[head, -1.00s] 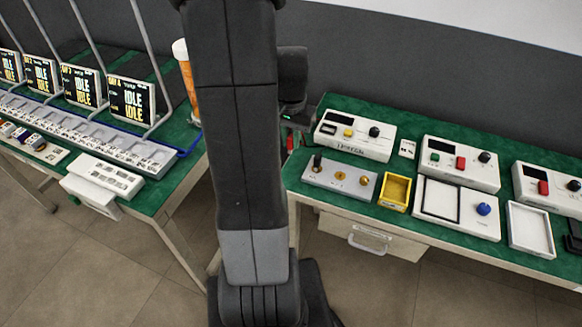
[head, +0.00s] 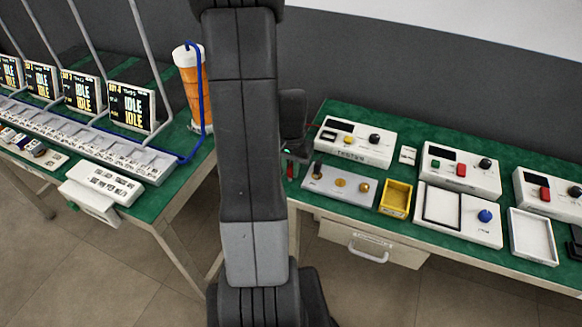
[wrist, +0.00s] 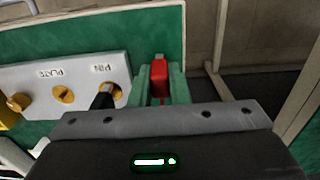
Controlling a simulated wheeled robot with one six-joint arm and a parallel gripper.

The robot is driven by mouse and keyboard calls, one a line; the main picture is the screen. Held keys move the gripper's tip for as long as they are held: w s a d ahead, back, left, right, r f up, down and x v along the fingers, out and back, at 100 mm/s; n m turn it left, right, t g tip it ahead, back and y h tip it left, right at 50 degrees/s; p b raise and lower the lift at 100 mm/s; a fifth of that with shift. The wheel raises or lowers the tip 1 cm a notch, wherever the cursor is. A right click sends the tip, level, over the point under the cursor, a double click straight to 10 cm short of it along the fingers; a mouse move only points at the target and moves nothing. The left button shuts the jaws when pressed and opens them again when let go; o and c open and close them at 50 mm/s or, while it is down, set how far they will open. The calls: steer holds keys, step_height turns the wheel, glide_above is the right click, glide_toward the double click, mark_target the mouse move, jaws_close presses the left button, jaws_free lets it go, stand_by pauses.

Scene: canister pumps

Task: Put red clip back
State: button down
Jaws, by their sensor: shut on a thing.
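My gripper (wrist: 160,88) has green fingers and is shut on the red clip (wrist: 159,76), which points away from the wrist. In the head view, the red clip (head: 290,171) shows small below my dark wrist, at the left end of the right bench. Beside it is a grey block (head: 340,188) with a black post and two brass fittings. In the wrist view this block (wrist: 40,82) lies left of the clip, its black post (wrist: 103,97) near the "PIN" label. I cannot tell whether the clip touches the bench.
A white tester box (head: 356,145) stands behind the block and a yellow tray (head: 396,198) to its right. The bench's edge is close to the right of the clip in the wrist view. An orange canister (head: 196,85) with a blue tube stands on the left bench.

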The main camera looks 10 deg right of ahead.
mark_target(291, 166)
steer(key=c, duration=1.4)
jaws_free()
steer(key=shift+f, duration=0.1)
step_height(291, 166, up, 12)
steer(key=shift+r+p, duration=0.2)
steer(key=shift+p, duration=0.35)
step_height(291, 166, down, 13)
steer(key=shift+r+b, duration=0.15)
steer(key=shift+b, duration=0.45)
steer(key=shift+w+r+p, duration=0.1)
steer(key=shift+r+p, duration=0.2)
steer(key=shift+r, duration=0.85)
